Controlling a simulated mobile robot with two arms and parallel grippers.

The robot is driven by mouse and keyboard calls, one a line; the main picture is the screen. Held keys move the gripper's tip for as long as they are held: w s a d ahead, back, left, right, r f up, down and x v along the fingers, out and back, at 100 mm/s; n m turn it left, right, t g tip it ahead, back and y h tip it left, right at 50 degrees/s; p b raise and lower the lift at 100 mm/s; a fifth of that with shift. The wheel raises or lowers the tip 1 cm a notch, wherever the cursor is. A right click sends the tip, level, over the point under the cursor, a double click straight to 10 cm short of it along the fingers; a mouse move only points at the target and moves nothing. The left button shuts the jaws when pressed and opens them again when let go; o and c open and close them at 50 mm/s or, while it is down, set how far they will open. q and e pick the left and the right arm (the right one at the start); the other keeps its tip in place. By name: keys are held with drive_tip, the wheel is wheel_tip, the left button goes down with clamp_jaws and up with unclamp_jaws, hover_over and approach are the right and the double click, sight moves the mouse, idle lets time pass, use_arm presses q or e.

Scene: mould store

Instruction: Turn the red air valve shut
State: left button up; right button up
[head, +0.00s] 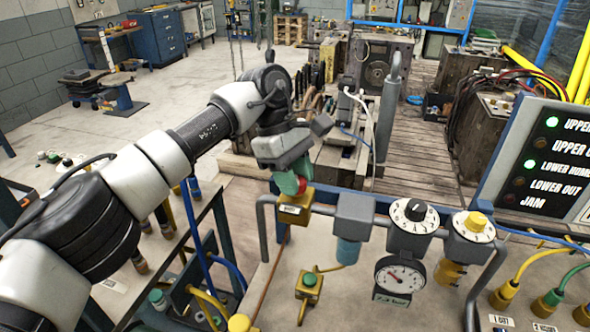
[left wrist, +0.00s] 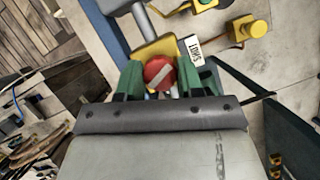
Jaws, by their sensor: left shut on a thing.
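The red air valve knob (head: 301,185) sits on a yellow valve body (head: 295,207) at the left end of the grey pipe. In the left wrist view the round red knob (left wrist: 160,73) shows a slanted pale bar across its face. My left gripper (head: 291,183) is shut on the knob from above, with one green finger on each side. The left wrist view shows both fingers (left wrist: 160,80) against its sides. A white label (left wrist: 195,50) beside the knob seems to read SHUT. My right gripper is in neither view.
Right along the pipe are a grey-and-blue filter unit (head: 352,225), a black dial knob (head: 415,212), a pressure gauge (head: 400,278) and a yellow knob (head: 475,223). A lamp panel (head: 545,165) stands at the right. A green button on a yellow box (head: 309,284) is below.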

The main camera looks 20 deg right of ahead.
use_arm(q)
drive_tip(key=m+y+p, duration=0.1)
drive_tip(key=m, duration=0.1)
drive_tip(key=m+p, duration=0.1)
drive_tip(key=m, duration=0.1)
drive_tip(key=shift+r+m+g+y, duration=0.15)
drive_tip(key=shift+m+g+y, duration=0.15)
drive_tip(key=shift+m+y, duration=0.1)
idle(0.4)
drive_tip(key=o, duration=0.9)
